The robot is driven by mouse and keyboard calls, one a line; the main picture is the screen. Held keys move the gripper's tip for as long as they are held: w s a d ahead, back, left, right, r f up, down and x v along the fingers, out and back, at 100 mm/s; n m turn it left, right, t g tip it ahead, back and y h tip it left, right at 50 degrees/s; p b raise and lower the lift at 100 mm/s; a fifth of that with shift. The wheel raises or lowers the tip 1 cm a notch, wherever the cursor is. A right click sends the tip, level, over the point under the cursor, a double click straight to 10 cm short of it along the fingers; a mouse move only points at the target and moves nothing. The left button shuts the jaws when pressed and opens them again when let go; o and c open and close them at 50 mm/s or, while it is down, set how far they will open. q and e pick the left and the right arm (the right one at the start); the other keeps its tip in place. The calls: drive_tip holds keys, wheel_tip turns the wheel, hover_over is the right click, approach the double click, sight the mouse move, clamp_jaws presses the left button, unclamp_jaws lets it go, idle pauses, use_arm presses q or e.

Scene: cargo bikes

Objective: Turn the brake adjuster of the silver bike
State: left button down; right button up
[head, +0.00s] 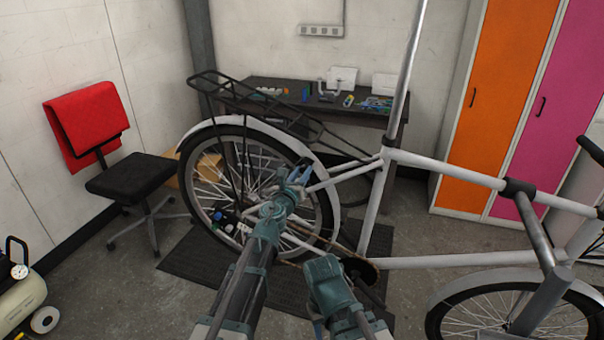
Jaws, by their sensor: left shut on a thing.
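The silver bike (345,172) stands across the middle, with its rear wheel (328,205) on the left. My left gripper (303,174) is at the upper right part of the rear wheel, near the frame tubes that run to the hub. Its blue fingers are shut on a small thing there. The brake adjuster cannot be made out; the fingers and the gripper body cover that spot. My right arm is folded low in the middle, beside the left forearm, and its gripper cannot be made out.
A dark workbench (262,84) with small tools stands behind the bike. A black chair (135,177) with a red cloth (88,120) is at the left. A compressor (20,300) is at the lower left. Orange (500,90) and pink (560,110) lockers stand at the right.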

use_arm(q)
drive_tip(key=n, duration=1.7)
drive_tip(key=shift+n, duration=0.3)
drive_tip(key=n, duration=0.5)
drive_tip(key=shift+f, duration=0.1)
drive_tip(key=shift+s+n, duration=0.1)
drive_tip(key=shift+n, duration=0.2)
drive_tip(key=c, duration=0.6)
unclamp_jaws()
